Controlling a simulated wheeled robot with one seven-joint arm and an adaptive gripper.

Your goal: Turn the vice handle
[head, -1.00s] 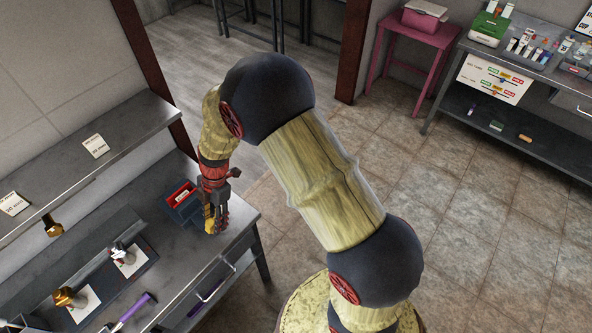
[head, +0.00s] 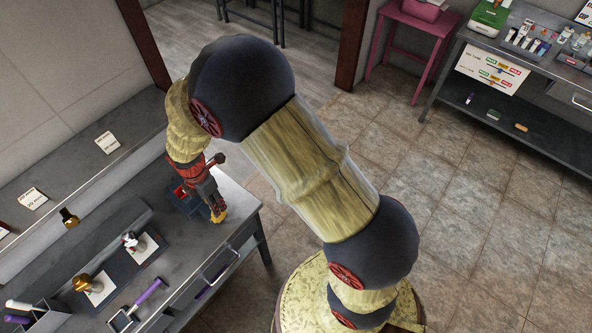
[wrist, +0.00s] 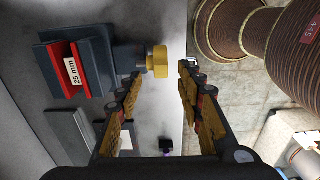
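The vice (wrist: 95,68) is a dark blue-grey block with red jaws and a "25 mm" label, at the upper left of the wrist view. Its handle is a yellow round knob (wrist: 160,62) on a short dark shaft, pointing right. My gripper (wrist: 162,72) is open, with one finger on each side of the knob, near the fingertips. Visible gaps separate the knob from the fingers; depth is hard to judge. In the head view the vice (head: 181,198) sits at the bench's right end, partly hidden by my gripper (head: 217,211).
The grey bench (head: 190,247) also holds a purple-handled tool (head: 149,291), brass and silver fittings (head: 85,283) on a dark mat and a bin at the lower left. A shelf (head: 75,180) runs along the wall.

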